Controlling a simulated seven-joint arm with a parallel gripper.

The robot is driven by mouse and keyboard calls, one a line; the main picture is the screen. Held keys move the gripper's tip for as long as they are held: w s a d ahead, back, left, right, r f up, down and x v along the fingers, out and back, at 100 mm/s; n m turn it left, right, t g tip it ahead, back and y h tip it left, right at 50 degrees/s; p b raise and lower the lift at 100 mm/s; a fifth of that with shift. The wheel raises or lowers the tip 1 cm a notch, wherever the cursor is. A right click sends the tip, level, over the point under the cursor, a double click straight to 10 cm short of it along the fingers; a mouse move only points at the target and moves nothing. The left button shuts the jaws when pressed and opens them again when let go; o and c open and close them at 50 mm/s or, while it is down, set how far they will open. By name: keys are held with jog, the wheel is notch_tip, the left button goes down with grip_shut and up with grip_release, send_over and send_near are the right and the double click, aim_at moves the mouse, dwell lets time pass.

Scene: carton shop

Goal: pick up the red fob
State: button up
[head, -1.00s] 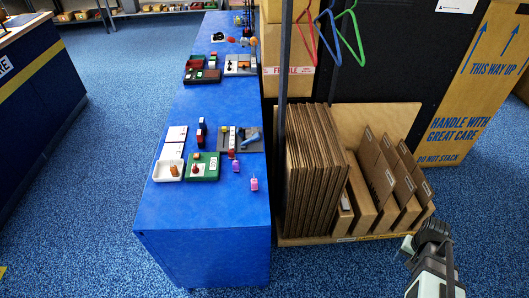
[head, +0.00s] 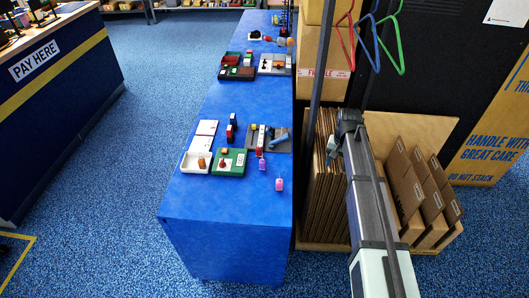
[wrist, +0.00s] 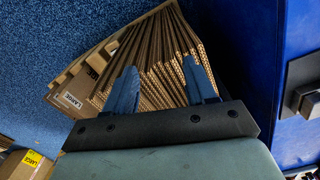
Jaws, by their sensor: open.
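A small dark red piece (head: 222,164) sits on a green tray (head: 231,171) on the blue counter; it may be the red fob, but it is too small to tell. Other red pieces stand near it, one by the dark block (head: 229,131) and one at the front of the grey tray (head: 259,152). My gripper (head: 332,146) is right of the counter, above the cardboard sheets. In the wrist view its two blue fingers (wrist: 162,84) are apart with nothing held between them. The wrist view shows no red piece.
The blue counter (head: 215,205) has clear room at its front. A white tray (head: 196,162) and two pink tags (head: 279,185) lie near the green tray. Upright cardboard sheets (wrist: 165,50) stand below my gripper. A dark post (head: 312,100) rises between arm and counter.

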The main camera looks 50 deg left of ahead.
jog(key=s+a+r+n, duration=0.1)
jog(key=s+a+r, duration=0.2)
jog(key=a, duration=0.4)
jog(key=s+a+r, duration=0.2)
jog(key=s+a, duration=0.1)
jog(key=a, duration=0.4)
jog(key=n, duration=0.1)
send_near(259, 147)
notch_tip(259, 147, down, 6)
jog(key=shift+w+r, duration=0.1)
jog(key=shift+s+d+f, duration=0.1)
jog(key=shift+f, duration=1.25)
jog(key=shift+s+f, duration=0.1)
jog(key=shift+f, duration=1.25)
jog(key=c, duration=1)
jog(key=shift+r, duration=0.1)
